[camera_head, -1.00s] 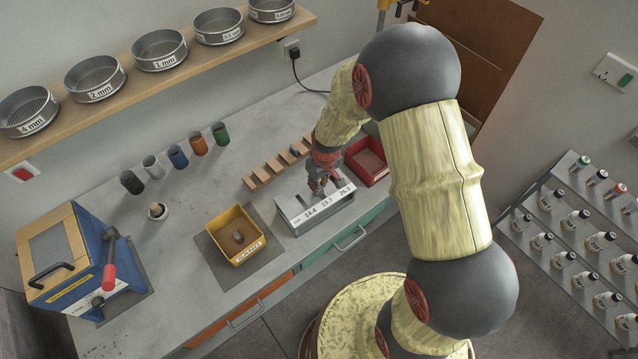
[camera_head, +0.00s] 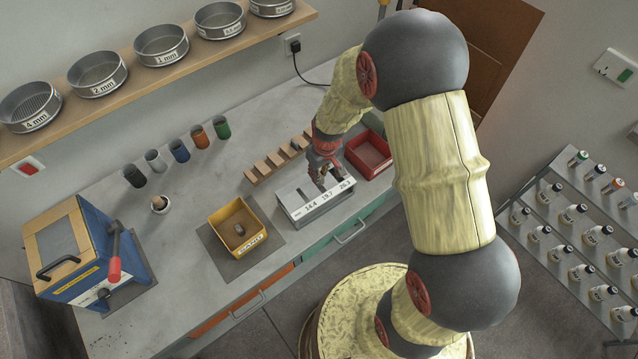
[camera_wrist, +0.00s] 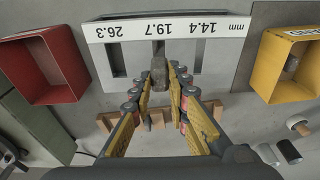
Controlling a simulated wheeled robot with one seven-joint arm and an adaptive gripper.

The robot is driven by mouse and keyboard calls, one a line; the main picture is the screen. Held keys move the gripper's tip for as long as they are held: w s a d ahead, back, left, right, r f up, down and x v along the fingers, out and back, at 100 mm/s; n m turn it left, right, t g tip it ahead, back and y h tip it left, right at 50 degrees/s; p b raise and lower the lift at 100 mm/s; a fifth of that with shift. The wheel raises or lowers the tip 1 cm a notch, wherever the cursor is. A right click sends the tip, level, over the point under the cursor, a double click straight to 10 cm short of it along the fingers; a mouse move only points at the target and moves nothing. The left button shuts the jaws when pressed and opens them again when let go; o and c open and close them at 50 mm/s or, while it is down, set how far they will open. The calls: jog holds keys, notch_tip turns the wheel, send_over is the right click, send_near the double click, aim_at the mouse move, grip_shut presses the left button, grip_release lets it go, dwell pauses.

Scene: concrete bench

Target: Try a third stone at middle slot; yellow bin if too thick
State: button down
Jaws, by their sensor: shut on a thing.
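My gripper (camera_head: 321,178) is over the grey slotted gauge (camera_head: 292,204), whose front label reads 14.4, 19.7 and 26.3. In the wrist view my gripper (camera_wrist: 160,82) is shut on a grey-brown stone (camera_wrist: 158,74). The stone is upright between the fingertips, in line with the middle slot (camera_wrist: 159,48) marked 19.7. I cannot tell whether its lower end is inside the slot or above it. The yellow bin (camera_head: 222,240) stands left of the gauge with a stone (camera_head: 240,229) inside; it also shows in the wrist view (camera_wrist: 264,68).
A red bin (camera_head: 372,169) stands right of the gauge. Wooden blocks (camera_head: 264,168) stand in a row behind the gauge. A blue machine (camera_head: 85,260) is at the bench's left end.

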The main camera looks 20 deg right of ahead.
jog(key=shift+r+p, duration=1.15)
jog(key=shift+r, duration=1)
jog(key=shift+f, duration=0.1)
